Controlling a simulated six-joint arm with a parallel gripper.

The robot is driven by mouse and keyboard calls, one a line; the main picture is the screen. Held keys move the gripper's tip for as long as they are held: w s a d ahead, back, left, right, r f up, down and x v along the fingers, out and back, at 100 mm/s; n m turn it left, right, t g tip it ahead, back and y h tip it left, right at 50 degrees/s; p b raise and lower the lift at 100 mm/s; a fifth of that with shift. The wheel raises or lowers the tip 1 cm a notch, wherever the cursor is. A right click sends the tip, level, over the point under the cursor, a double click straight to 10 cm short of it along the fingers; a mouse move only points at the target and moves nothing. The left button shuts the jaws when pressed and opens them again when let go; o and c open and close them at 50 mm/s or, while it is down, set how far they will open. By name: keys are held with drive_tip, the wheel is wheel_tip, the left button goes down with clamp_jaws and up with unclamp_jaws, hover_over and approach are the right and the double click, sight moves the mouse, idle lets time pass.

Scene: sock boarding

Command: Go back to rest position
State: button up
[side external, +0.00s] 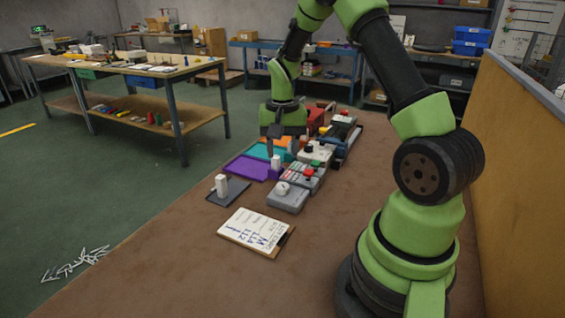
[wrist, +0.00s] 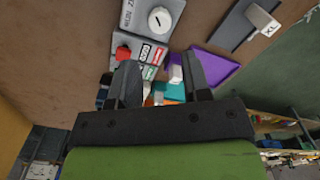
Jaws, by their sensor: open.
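My gripper (side external: 281,142) hangs above the row of trays and control boxes on the brown table. In the wrist view its two dark fingers (wrist: 161,72) are spread apart, with nothing held between them. A white block (side external: 276,162) stands on the purple tray (side external: 245,168) below my gripper; it also shows beyond the fingers in the wrist view (wrist: 175,74).
A grey box with a white knob (side external: 283,188) and a box with a red button (wrist: 123,53) sit beside the trays. Teal (wrist: 172,92) and orange trays lie behind. A clipboard (side external: 250,236) lies in front. The table's near part is bare. A tan partition (side external: 515,150) stands at right.

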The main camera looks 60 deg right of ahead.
drive_tip(key=shift+r, duration=0.25)
drive_tip(key=s+a+r+n+t, duration=0.2)
drive_tip(key=s+a+r, duration=0.1)
drive_tip(key=a+r, duration=0.45)
drive_tip(key=s+a+r+n+t, duration=0.3)
drive_tip(key=a+r, duration=0.4)
drive_tip(key=r, duration=0.2)
drive_tip(key=s+a+r+n+t+y, duration=0.1)
drive_tip(key=s+a, duration=0.3)
drive_tip(key=s, duration=0.4)
drive_tip(key=shift+a+r+n+t+y, duration=0.35)
drive_tip(key=shift+n+t+y, duration=0.2)
drive_tip(key=shift+n, duration=0.35)
